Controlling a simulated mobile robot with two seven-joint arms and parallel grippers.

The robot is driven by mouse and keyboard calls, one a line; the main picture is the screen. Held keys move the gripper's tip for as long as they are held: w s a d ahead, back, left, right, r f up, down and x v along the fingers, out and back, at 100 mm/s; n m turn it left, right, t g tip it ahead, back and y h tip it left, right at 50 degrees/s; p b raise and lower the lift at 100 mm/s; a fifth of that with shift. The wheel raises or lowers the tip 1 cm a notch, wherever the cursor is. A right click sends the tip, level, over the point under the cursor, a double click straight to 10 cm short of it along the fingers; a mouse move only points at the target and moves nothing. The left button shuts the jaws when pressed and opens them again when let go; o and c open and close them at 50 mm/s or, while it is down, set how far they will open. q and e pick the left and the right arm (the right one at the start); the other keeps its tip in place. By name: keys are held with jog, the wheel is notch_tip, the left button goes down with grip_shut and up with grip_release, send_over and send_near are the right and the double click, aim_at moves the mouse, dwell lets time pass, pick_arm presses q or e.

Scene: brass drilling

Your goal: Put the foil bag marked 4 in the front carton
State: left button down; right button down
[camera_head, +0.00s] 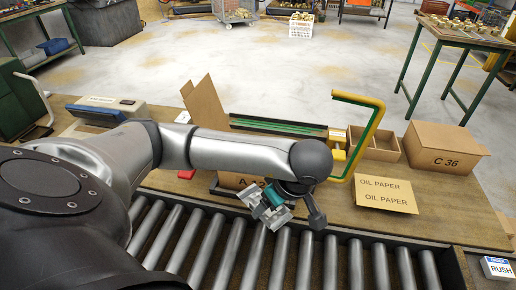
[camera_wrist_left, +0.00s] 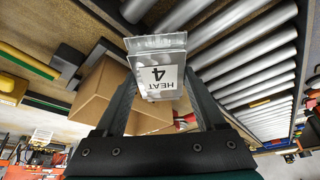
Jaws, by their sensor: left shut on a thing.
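A silver foil bag with a white label reading HEAT 4 (camera_wrist_left: 158,78) is held between the two dark fingers of my left gripper (camera_wrist_left: 160,62). In the head view the bag (camera_head: 280,217) hangs tilted near the left gripper (camera_head: 270,203), above the rear edge of the rollers. An open brown carton with a label starting with A (camera_head: 230,181) stands just behind the rollers, mostly covered by my left arm. Its raised flap (camera_head: 206,104) shows behind the arm. In the left wrist view a brown carton (camera_wrist_left: 105,92) lies behind the bag. My right gripper is not in view.
A closed carton marked C 36 (camera_head: 445,150) and an oil paper sheet (camera_head: 386,195) lie on the bench at right. A yellow and green bent bar (camera_head: 372,130) stands in the middle. A scale (camera_head: 108,109) is at left. The rollers (camera_head: 330,262) run clear along the front.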

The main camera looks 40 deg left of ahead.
aim_at(252, 203)
pick_arm(q)
jog(key=a+n+g, duration=0.1)
jog(key=n, duration=0.1)
jog(key=s+a+r+n, duration=0.1)
jog(key=n, duration=0.1)
jog(key=a+r+n+g, duration=0.1)
jog(key=n, duration=0.1)
jog(key=shift+s+a+n+g+p, duration=0.2)
jog(key=shift+s+n+g+p, duration=0.1)
jog(key=shift+s+n, duration=0.1)
jog(key=shift+s+a+n+h, duration=0.1)
jog(key=shift+n+h, duration=0.2)
jog(key=shift+w+a, duration=0.15)
jog(key=shift+w, duration=0.1)
jog(key=shift+w+a+f+b, duration=0.55)
jog(key=shift+w+a, duration=0.85)
jog(key=shift+w, duration=1.15)
jog(key=shift+w+a+f+b, duration=0.5)
jog(key=shift+w+a, duration=0.9)
jog(key=shift+w, duration=1.1)
jog(key=shift+w+a+f+b, duration=0.35)
jog(key=shift+w+a+f, duration=0.35)
jog(key=shift+w+a, duration=1.3)
jog(key=shift+w+d, duration=0.55)
jog(key=shift+d, duration=0.05)
